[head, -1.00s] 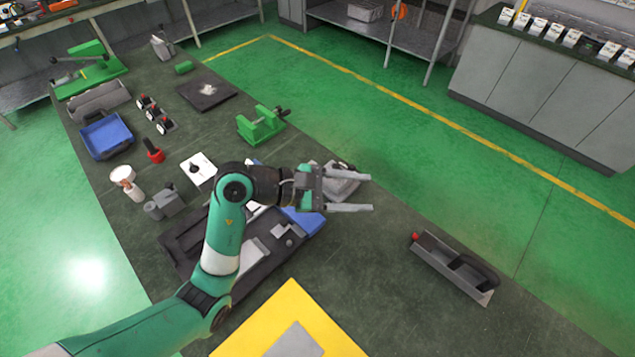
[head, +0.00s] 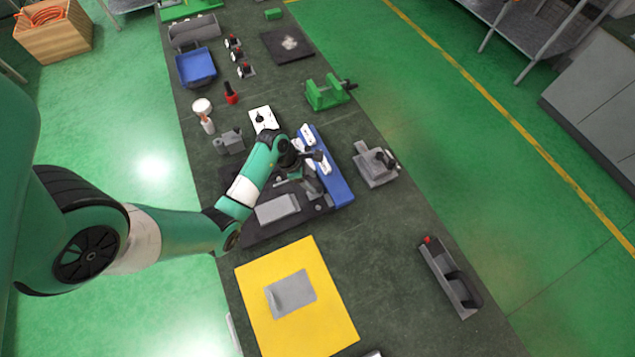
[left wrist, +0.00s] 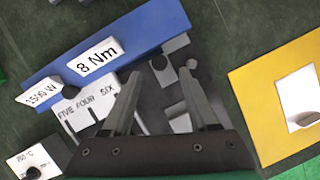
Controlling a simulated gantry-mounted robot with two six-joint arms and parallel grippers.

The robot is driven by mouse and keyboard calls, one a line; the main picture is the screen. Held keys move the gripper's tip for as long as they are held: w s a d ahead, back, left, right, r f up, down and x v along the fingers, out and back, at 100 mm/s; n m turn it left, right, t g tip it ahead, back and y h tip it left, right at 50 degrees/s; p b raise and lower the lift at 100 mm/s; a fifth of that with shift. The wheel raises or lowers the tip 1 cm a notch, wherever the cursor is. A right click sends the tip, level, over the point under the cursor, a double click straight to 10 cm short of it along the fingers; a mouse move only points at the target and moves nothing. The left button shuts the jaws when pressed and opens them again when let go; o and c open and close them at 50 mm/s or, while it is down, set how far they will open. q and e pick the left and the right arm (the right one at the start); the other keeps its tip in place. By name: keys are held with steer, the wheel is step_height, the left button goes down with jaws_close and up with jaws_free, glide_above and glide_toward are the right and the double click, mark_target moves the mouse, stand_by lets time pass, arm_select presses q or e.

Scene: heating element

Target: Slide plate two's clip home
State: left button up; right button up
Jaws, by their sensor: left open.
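My left gripper (head: 308,182) is open and empty over the dark fixture (head: 262,230), beside the blue block (head: 339,188). In the left wrist view its two fingers (left wrist: 163,85) point at small grey blocks (left wrist: 172,44) with dark round knobs. A white plate (left wrist: 80,108) marked "FIVE FOUR SIX" lies left of the fingers, with dark slots. A flat grey plate (head: 277,208) lies on the fixture. I cannot tell which piece is plate two or its clip; the arm and fingers hide part of the fixture. My right gripper is not in view.
The blue block carries white cards, "8 Nm" (left wrist: 95,60) and "1500 W" (left wrist: 40,92). A yellow mat (head: 325,330) with a grey plate (head: 290,292) lies nearer. A grey device (head: 375,165) and a grey holder (head: 448,278) stand to the right. Bare bench lies between them.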

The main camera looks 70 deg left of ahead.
mark_target(319, 188)
arm_select(q)
steer(key=b+x, duration=0.1)
steer(key=x, duration=0.4)
steer(key=shift+w, duration=0.1)
jaws_close()
steer(key=shift+r, duration=0.1)
stand_by(1.1)
